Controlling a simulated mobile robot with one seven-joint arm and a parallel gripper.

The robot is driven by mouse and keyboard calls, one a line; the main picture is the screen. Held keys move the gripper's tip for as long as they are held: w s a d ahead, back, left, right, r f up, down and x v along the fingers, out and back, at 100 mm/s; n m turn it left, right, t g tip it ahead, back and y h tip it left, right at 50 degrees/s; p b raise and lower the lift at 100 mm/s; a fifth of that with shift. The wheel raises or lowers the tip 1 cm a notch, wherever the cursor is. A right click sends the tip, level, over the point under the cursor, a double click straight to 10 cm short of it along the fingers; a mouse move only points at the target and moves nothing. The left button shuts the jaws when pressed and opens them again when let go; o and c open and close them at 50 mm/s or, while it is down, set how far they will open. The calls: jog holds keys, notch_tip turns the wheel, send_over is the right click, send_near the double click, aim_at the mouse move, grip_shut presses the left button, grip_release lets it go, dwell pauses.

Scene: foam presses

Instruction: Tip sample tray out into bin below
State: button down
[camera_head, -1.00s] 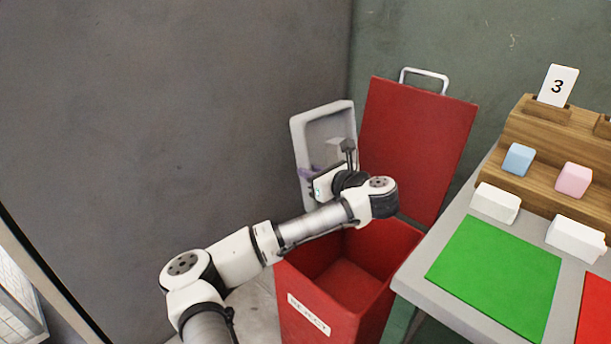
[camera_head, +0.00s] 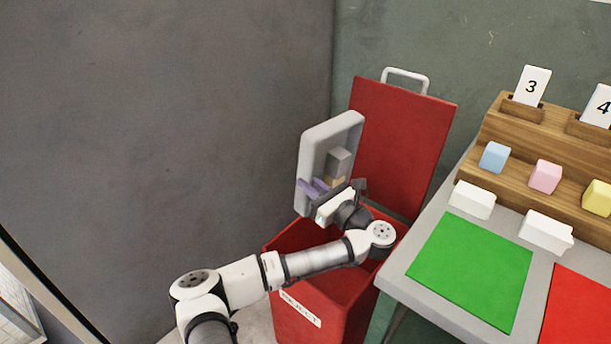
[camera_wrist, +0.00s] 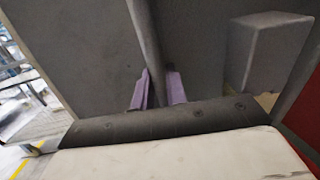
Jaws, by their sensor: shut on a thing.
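The grey sample tray (camera_head: 331,137) is held up on edge above the red bin (camera_head: 289,240), its open face turned toward the right. A grey block (camera_head: 338,163) and a small tan piece (camera_head: 336,182) show within its outline; the block also shows in the wrist view (camera_wrist: 265,52). My gripper (camera_head: 314,187) is at the tray's lower part. In the wrist view, its purple fingers (camera_wrist: 156,90) sit on both sides of a dark grey tray wall, shut on it. The bin's mouth is open beneath, partly hidden by my arm.
The bin's red lid (camera_head: 400,150) stands open behind the tray. A grey table (camera_head: 400,262) is close on the right, with a green mat (camera_head: 470,270), a red mat (camera_head: 582,310) and a wooden stepped rack (camera_head: 500,125) of coloured blocks. A dark wall is on the left.

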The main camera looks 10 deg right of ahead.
jog(key=s+d+t+y+b, duration=0.1)
jog(key=s+d+f+t+b, duration=0.1)
jog(key=s+t, duration=0.1)
jog(key=shift+y, duration=0.4)
jog(key=shift+r, duration=0.1)
dwell(0.8)
